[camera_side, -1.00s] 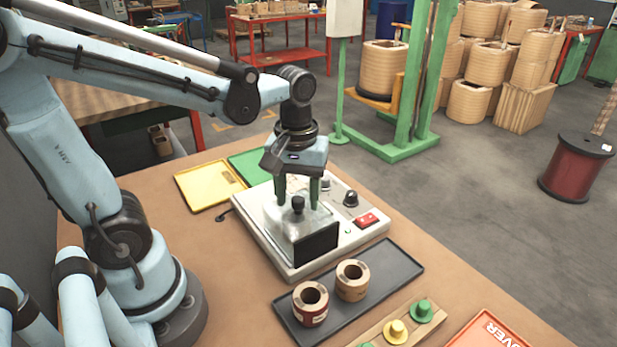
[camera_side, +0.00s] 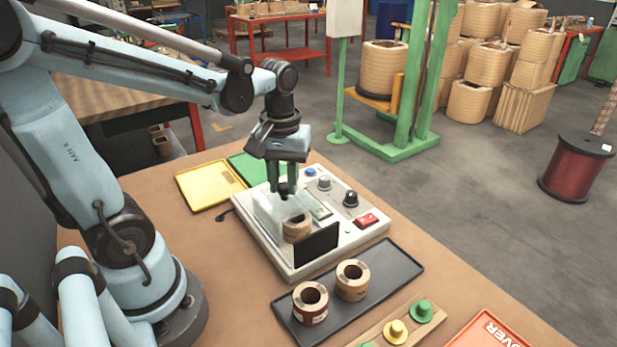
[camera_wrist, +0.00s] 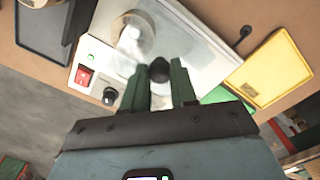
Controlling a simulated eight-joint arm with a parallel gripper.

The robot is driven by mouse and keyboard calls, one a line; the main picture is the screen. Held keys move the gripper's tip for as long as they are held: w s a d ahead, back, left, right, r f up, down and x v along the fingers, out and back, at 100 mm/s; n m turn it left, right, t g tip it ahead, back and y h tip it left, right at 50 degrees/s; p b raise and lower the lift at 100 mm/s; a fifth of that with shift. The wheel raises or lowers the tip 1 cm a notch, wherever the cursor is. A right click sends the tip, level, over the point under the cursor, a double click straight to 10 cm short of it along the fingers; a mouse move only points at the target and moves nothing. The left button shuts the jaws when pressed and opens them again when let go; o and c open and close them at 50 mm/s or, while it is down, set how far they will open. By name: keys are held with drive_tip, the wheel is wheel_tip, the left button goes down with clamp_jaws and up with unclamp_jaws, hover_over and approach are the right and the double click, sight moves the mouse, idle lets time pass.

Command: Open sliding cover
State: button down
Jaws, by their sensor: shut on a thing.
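The clear sliding cover (camera_side: 266,207) sits on the light grey test device (camera_side: 275,251), toward its back left. My gripper (camera_side: 286,188) is shut on the cover's dark knob (camera_wrist: 159,70), with green fingers on either side in the wrist view. A tan coil (camera_side: 297,228) stands on the device behind a black upright panel (camera_side: 316,251), and its upper part is uncovered. The coil also shows in the wrist view (camera_wrist: 118,27), partly behind the clear cover.
A dark tray (camera_side: 386,282) in front holds two coils (camera_side: 352,280). A wooden strip with green and yellow pegs (camera_side: 396,332) lies nearby. Yellow (camera_side: 208,186) and green (camera_side: 247,165) trays lie behind. Knobs (camera_side: 350,198) and a red switch (camera_side: 366,220) line the device's right side.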

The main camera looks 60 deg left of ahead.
drive_tip(key=a, duration=0.7)
drive_tip(key=shift+a, duration=0.35)
drive_tip(key=c, duration=0.9)
unclamp_jaws()
drive_tip(key=shift+r, duration=0.15)
wheel_tip(320, 180, up, 12)
drive_tip(key=shift+f, duration=0.1)
drive_tip(key=d+f+m+t, duration=0.2)
drive_tip(key=d+f+m, duration=0.1)
drive_tip(key=d, duration=0.1)
drive_tip(key=d+f+m+t, duration=0.2)
drive_tip(key=d+f+m, duration=0.1)
drive_tip(key=d, duration=0.2)
drive_tip(key=w+d+f+m+t, duration=0.1)
drive_tip(key=d+f+m+t, duration=0.2)
drive_tip(key=d, duration=0.1)
drive_tip(key=shift+d+f, duration=0.15)
drive_tip(key=shift+d, duration=0.15)
